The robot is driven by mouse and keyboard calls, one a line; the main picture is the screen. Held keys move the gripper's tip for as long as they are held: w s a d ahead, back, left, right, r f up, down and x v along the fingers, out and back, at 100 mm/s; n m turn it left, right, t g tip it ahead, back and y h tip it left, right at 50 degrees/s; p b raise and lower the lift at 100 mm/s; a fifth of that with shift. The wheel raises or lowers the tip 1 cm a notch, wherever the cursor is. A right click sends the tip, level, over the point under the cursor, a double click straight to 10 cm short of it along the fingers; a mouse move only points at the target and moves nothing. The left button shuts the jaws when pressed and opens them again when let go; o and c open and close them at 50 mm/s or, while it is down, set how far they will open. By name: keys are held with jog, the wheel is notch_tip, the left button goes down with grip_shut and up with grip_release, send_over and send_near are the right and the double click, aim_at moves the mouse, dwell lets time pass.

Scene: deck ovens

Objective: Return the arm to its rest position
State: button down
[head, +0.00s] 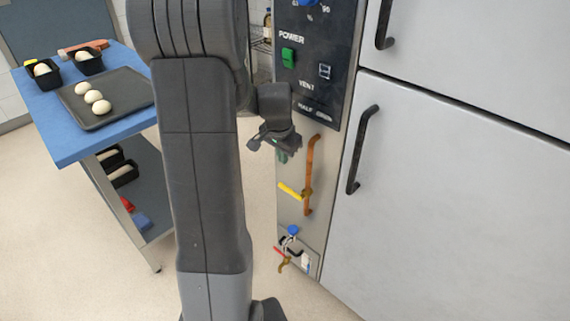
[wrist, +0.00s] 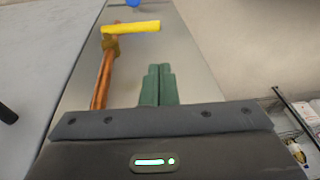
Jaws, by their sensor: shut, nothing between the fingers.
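My gripper (head: 283,156) is in front of the narrow side panel (head: 292,215) of the deck oven, below the control panel. In the wrist view its two green fingers (wrist: 158,86) are together, with nothing between them. The fingers point along the panel, beside a copper pipe (wrist: 104,75) with a yellow lever (wrist: 131,27). In the head view the copper pipe (head: 312,170) and yellow lever (head: 291,189) are just below and right of the fingers. I cannot tell whether the fingers touch the panel. My arm fills the middle of the head view.
Oven doors (head: 450,190) with black handles (head: 361,150) stand at right. The control panel has a green power switch (head: 289,58). A blue table (head: 60,135) at left holds a dark tray (head: 130,94) with dough balls. Floor is clear between table and oven.

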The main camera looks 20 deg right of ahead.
jog(key=w+v, duration=0.1)
jog(key=v, duration=0.5)
jog(key=shift+w+a+r+p, duration=0.2)
jog(key=shift+a+p, duration=0.1)
jog(key=shift+a, duration=0.15)
jog(key=shift+f, duration=0.15)
jog(key=b, duration=0.4)
send_over(284, 186)
jog(key=x, duration=0.4)
jog(key=s+a+x, duration=0.1)
jog(key=x, duration=0.3)
jog(key=s+x, duration=0.1)
jog(key=x, duration=0.3)
jog(key=shift+a+f, duration=0.15)
jog(key=shift+f, duration=0.15)
jog(key=shift+a+f+b, duration=0.15)
jog(key=shift+f+b, duration=0.25)
jog(key=shift+f, duration=0.6)
jog(key=shift+r, duration=0.1)
